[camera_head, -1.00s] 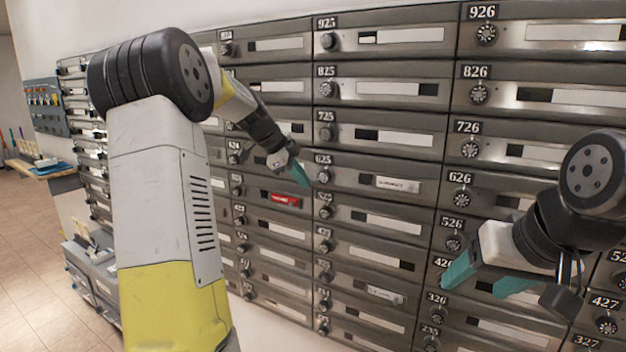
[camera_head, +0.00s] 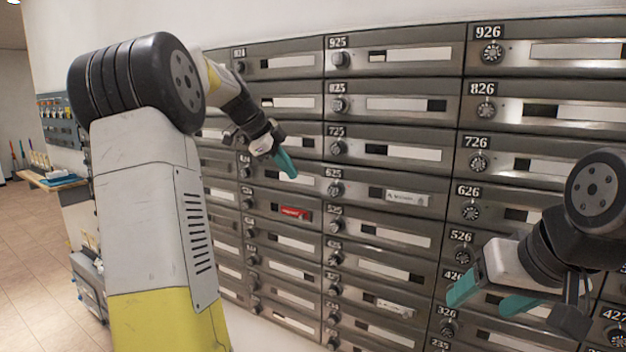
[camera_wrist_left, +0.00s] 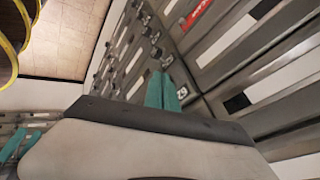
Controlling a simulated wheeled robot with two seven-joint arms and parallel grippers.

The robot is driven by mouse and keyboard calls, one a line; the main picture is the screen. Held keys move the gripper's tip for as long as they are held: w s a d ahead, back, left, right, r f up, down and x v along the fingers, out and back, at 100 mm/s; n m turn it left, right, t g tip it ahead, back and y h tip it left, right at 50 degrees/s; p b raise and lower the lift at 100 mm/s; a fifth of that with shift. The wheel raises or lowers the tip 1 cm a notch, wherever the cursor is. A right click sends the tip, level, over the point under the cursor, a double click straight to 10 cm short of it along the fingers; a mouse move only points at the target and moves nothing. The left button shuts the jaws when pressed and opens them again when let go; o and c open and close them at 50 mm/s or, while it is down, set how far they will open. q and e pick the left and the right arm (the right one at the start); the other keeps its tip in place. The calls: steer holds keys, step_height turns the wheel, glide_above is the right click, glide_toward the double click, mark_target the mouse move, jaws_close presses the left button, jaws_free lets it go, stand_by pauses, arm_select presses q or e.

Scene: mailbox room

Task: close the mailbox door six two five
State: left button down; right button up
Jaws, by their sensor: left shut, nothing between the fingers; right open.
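The mailbox door labelled 625 (camera_head: 372,192) is in the middle of the wall of mailboxes in the head view. It carries a round dial at its left and a small white label. It looks flush with its neighbours. My left gripper (camera_head: 288,168) is shut and empty, up and to the left of the 625 dial, in front of the column beside it. In the left wrist view its teal fingers (camera_wrist_left: 162,92) are together, pointing at the mailbox fronts. My right gripper (camera_head: 485,298) is open and empty in front of the lower right boxes.
Rows of closed grey mailbox doors with dials fill the wall, including 725 (camera_head: 385,149) above and 525 (camera_head: 380,230) below. A red label (camera_head: 294,212) sits on a door left of 525. A shelf (camera_head: 52,181) stands at the far left above open floor.

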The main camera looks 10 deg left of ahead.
arm_select(q)
steer(key=shift+w+d+f+m+g+h, duration=0.15)
steer(key=shift+w+d+f+m, duration=0.2)
steer(key=shift+w+d+f, duration=0.9)
steer(key=shift+w+d+f+m+g+h, duration=0.1)
steer(key=shift+w+d+f+m, duration=0.2)
steer(key=shift+w+d+f, duration=0.95)
steer(key=shift+w+d+f+m+g+h, duration=0.15)
steer(key=shift+w+d+f+m, duration=0.3)
steer(key=shift+w+f, duration=1.45)
steer(key=shift+w+r, duration=0.25)
